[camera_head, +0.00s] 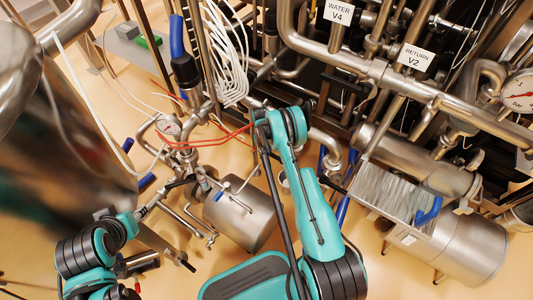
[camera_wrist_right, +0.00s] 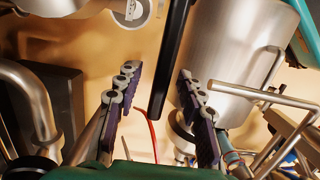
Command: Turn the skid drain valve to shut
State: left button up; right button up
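In the right wrist view a black bar (camera_wrist_right: 170,60), which looks like a valve lever, runs down between the two fingers of my right gripper (camera_wrist_right: 157,78). The fingers stand apart with a visible gap on each side of the bar, so the gripper is open around it. I cannot tell for certain that this bar belongs to the skid drain valve, and no valve body shows clearly. In the head view my right arm reaches up from the bottom middle and its wrist hides the fingers. My left gripper (camera_head: 148,208) is at the lower left, too small and dark to judge.
Thin pipes, red cables (camera_head: 225,137) and white hoses (camera_head: 228,55) crowd the area.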

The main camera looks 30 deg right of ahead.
notch_tip(320, 180, up, 12)
jog(key=w, duration=0.1)
jog(key=shift+a, duration=0.35)
jog(key=shift+f, duration=0.15)
dwell(0.4)
